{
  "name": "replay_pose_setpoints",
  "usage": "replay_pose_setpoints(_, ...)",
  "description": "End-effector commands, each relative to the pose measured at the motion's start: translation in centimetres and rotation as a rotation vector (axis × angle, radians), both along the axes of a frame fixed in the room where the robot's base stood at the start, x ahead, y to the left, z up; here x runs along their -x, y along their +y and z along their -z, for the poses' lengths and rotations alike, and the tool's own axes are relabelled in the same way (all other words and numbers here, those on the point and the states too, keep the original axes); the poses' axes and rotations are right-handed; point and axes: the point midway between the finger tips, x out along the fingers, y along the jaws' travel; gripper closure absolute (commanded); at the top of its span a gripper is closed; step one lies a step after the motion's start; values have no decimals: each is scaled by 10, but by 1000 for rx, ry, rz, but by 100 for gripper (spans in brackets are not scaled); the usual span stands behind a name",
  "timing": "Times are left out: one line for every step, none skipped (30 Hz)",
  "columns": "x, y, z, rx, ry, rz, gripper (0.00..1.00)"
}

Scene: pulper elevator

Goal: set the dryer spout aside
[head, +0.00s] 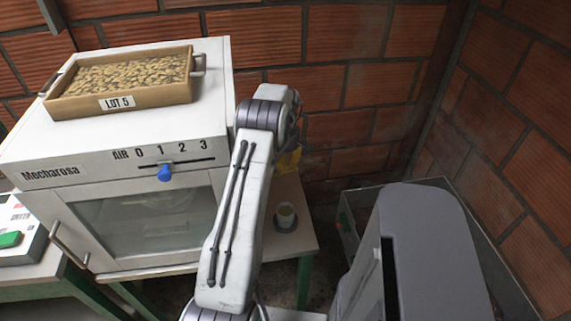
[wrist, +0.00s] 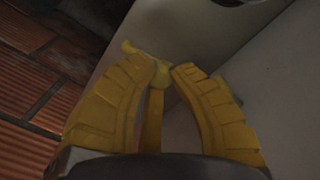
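The white dryer (head: 165,230), marked Mecharosa, stands on a table at the left in the head view. My gripper is at the dryer's right side, mostly hidden behind my arm there. In the wrist view its two yellow fingers (wrist: 170,72) lean towards each other beside a pale panel (wrist: 235,50). A yellow piece (wrist: 160,68) with a flared end shows between and beyond the fingertips. It may be the dryer spout, but its shape is largely hidden. The view is dark, and I cannot tell whether the fingers grip this piece.
A wooden tray of beans (head: 125,85), marked LOT 5, sits on the dryer. A blue slider knob (head: 164,173) is on its front. A small cup (head: 285,214) stands on the table right of the dryer. A grey bin (head: 350,215) is at the right, near brick walls.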

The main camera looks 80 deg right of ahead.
Motion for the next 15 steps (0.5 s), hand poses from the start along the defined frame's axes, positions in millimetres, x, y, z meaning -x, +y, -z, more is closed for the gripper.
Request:
replay_pose_setpoints(0, 1, 3, -4, 0, -1, 78)
replay_pose_setpoints(0, 1, 3, -4, 0, -1, 75)
replay_pose_setpoints(0, 1, 3, -4, 0, 0, 71)
replay_pose_setpoints(0, 1, 3, -3, 0, 0, 69)
replay_pose_setpoints(0, 1, 2, -3, 0, 0, 66)
replay_pose_setpoints(0, 1, 2, -2, 0, 0, 62)
replay_pose_setpoints(0, 1, 2, -2, 0, 0, 60)
replay_pose_setpoints(0, 0, 1, -2, -1, 0, 57)
replay_pose_setpoints(0, 0, 1, -1, 0, 0, 53)
replay_pose_setpoints(0, 0, 1, -1, 0, 0, 53)
replay_pose_setpoints(0, 0, 1, -1, 0, 0, 53)
replay_pose_setpoints(0, 0, 1, -1, 0, 0, 53)
replay_pose_setpoints(0, 0, 1, 0, 0, 0, 53)
replay_pose_setpoints(0, 0, 1, 0, 0, 1, 53)
replay_pose_setpoints(0, 0, 0, 0, 0, 1, 53)
